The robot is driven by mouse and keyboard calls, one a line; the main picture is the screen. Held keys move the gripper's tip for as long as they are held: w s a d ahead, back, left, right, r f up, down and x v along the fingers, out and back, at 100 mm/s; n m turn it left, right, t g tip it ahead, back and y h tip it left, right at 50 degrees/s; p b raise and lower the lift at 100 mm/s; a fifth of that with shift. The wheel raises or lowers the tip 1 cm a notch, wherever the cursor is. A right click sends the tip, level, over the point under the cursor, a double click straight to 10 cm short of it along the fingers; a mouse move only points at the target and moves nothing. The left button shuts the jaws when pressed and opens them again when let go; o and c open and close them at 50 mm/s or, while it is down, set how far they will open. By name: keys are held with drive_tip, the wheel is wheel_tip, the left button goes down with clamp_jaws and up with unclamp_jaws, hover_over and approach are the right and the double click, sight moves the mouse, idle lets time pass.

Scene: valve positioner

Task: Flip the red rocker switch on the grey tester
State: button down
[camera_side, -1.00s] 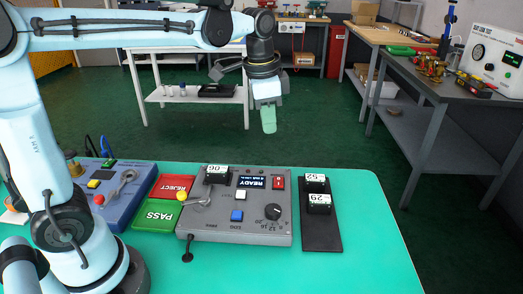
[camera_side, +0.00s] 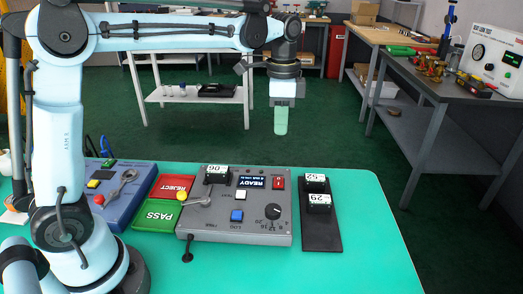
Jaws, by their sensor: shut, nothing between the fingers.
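The grey tester (camera_side: 255,222) lies on the green table, with a lit display reading READY. The red rocker switch (camera_side: 278,183) is small and sits at the tester's upper right, beside the display. Which way it is tipped is too small to tell. My gripper (camera_side: 281,132) points straight down with its green fingers shut and empty. It hangs in the air well above the table, in the picture directly above the red switch, with a clear gap between them.
A dark tray (camera_side: 321,235) with black blocks marked 52 and 29 is right of the tester. A block marked 06 (camera_side: 216,175) sits at the tester's upper left. The red REJECT (camera_side: 173,187) and green PASS (camera_side: 157,215) bins and a blue box (camera_side: 122,190) are left.

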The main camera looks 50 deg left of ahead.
sight(279, 183)
wheel_tip(279, 183, down, 13)
drive_tip(key=shift+f, duration=0.1)
idle(0.4)
drive_tip(key=shift+w+a+f, duration=0.1)
drive_tip(key=shift+f, duration=0.25)
idle(0.4)
drive_tip(key=shift+s+d+r, duration=0.15)
drive_tip(key=shift+s+d, duration=0.5)
drive_tip(key=shift+d, duration=0.05)
